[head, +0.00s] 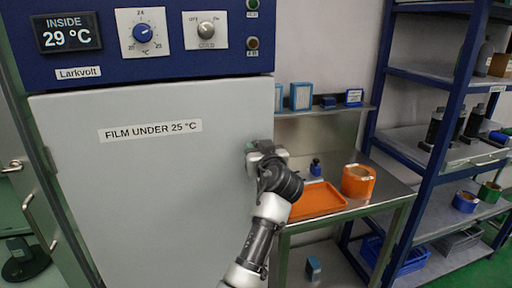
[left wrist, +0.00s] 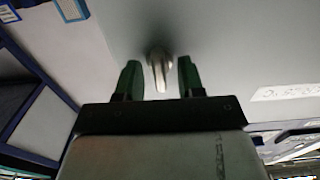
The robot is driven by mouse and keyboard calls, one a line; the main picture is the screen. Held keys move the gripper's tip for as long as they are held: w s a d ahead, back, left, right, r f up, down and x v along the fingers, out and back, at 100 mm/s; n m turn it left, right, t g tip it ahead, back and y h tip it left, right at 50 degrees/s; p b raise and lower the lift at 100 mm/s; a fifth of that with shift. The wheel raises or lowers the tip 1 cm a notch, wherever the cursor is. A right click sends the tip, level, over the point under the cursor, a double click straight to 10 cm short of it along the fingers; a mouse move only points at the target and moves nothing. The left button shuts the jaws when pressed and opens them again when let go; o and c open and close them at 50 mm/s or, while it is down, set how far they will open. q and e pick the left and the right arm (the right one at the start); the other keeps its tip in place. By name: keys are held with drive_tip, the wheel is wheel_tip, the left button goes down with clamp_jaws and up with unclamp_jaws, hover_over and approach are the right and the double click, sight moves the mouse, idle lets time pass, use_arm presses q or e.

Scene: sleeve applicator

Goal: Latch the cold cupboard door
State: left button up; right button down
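The cold cupboard door (head: 150,200) is a large light grey panel labelled "FILM UNDER 25 °C". It looks flush under the blue control panel, but whether it is latched cannot be told. My left gripper (head: 254,149) is at the door's upper right edge. In the left wrist view its two green fingers (left wrist: 158,76) are apart, one on each side of a metal latch handle (left wrist: 161,66) on the door. Gaps show between handle and fingers. In the head view the gripper hides the handle. My right gripper is not in view.
The blue control panel (head: 160,70) above shows 29 °C, with a blue dial (head: 143,33) and a cold knob (head: 206,31). To the right a steel bench holds an orange tray (head: 318,200) and an orange tape roll (head: 358,181). A blue shelf rack (head: 425,80) stands further right.

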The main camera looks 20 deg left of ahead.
use_arm(q)
drive_tip(key=shift+s+d, duration=0.1)
drive_tip(key=shift+d, duration=0.05)
drive_tip(key=shift+c, duration=0.6)
drive_tip(key=shift+r, duration=0.1)
drive_tip(key=shift+c, duration=1.1)
clamp_jaws()
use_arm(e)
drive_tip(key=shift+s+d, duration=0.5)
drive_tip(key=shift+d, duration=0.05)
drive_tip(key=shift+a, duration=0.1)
